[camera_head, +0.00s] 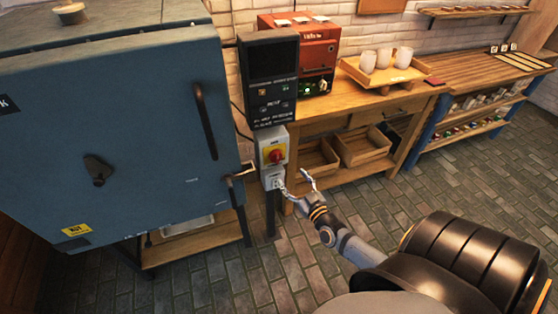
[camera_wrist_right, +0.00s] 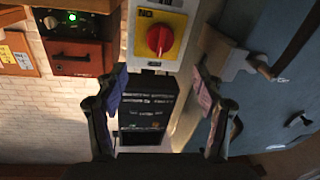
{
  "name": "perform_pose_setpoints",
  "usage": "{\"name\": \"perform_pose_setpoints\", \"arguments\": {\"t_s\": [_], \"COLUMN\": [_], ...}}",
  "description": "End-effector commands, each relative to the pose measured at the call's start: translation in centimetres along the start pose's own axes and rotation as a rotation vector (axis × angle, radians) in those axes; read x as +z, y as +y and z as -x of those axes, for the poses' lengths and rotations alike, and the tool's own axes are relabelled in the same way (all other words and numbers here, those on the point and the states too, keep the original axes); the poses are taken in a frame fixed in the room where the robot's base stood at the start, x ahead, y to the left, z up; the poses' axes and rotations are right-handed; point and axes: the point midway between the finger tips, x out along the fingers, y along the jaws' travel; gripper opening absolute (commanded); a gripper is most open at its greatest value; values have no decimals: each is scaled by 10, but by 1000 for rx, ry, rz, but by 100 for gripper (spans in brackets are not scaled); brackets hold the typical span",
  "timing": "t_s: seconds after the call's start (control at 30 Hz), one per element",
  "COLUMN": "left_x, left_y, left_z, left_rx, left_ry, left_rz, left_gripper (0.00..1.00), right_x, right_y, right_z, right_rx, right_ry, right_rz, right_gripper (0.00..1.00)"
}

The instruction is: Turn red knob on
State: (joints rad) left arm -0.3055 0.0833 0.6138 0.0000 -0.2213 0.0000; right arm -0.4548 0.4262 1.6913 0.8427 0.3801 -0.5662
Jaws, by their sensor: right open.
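The red knob (camera_head: 276,155) sits on a yellow plate on a grey switch box, mounted on a post beside the blue kiln. In the right wrist view the red knob (camera_wrist_right: 160,39) shows at the top centre, with its yellow plate around it. My right gripper (camera_head: 292,184) is open and empty, just below and to the right of the knob in the head view. In the wrist view the open fingers (camera_wrist_right: 160,82) stand apart on either side of the switch box, not touching the knob. My left gripper is not in view.
The blue kiln (camera_head: 110,130) stands left of the switch box, its handle sticking out. A black control panel (camera_head: 268,75) is above the box. A wooden table (camera_head: 365,115) with a red machine (camera_head: 318,50) and a tray of cups stands behind right. Brick floor is clear.

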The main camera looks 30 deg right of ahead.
Motion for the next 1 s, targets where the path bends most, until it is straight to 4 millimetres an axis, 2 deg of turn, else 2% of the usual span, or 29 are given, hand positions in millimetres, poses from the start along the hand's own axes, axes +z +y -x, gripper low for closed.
{"name": "perform_pose_setpoints", "arguments": {"t_s": [0.17,0.5,0.6,0.77,1.0], "left_x": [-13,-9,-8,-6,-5], "left_y": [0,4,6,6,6], "left_z": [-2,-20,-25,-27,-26], "left_rx": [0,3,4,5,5], "left_ry": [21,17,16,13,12], "left_rz": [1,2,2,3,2], "left_gripper": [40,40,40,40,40], "right_x": [0,3,3,2,1], "right_y": [0,0,0,0,0], "right_z": [-10,-79,-93,-104,-105], "right_rx": [1,1,0,-1,-1], "right_ry": [3,2,0,-2,-2], "right_rz": [-1,-2,-1,0,0], "right_gripper": [69,69,69,69,69]}}
